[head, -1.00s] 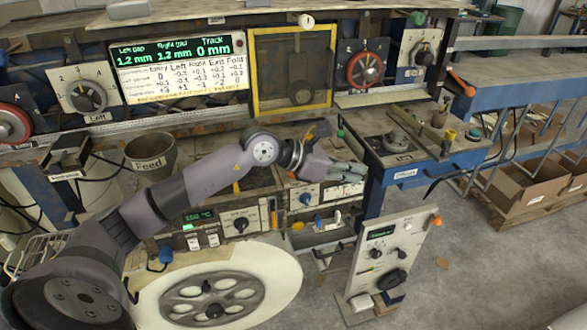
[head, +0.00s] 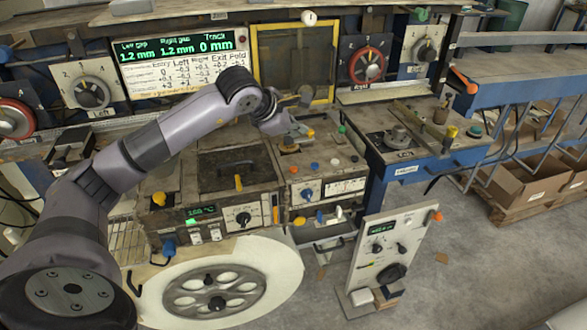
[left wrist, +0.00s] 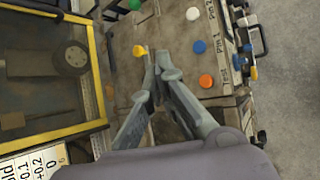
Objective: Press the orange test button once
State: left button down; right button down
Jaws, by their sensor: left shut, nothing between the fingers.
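The orange test button (left wrist: 206,81) sits on the worn top of a control box, beside the printed word "Test" in the left wrist view. In the head view it is the small orange cap (head: 294,169) near the box's front edge, uncovered. My left gripper (head: 304,132) is shut and empty, behind the button, near a yellow knob (head: 311,133). In the left wrist view its closed fingertips (left wrist: 154,62) lie left of the button, close to the yellow knob (left wrist: 139,51). My right gripper is in neither view.
A blue button (left wrist: 199,46) and a white button (left wrist: 192,13) stand in line with the orange one. A green knob (head: 342,128) is at the back. A yellow-framed window (head: 292,60) rises behind the box. An upright panel (head: 390,255) stands at front right.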

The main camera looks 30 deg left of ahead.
pick_arm(q)
jog(key=b, duration=0.5)
send_over(295, 170)
notch_tip(295, 170, down, 8)
jog(key=shift+f, duration=0.1)
jog(key=shift+f+b, duration=0.3)
jog(key=shift+b, duration=0.2)
jog(key=shift+d, duration=0.1)
dwell(0.5)
jog(key=shift+f+b, duration=0.35)
jog(key=shift+b, duration=0.3)
jog(key=shift+f+b, duration=0.6)
jog(key=shift+b, duration=0.05)
dwell(0.7)
jog(key=shift+r, duration=0.15)
jog(key=shift+r+p, duration=0.45)
jog(key=shift+r, duration=0.4)
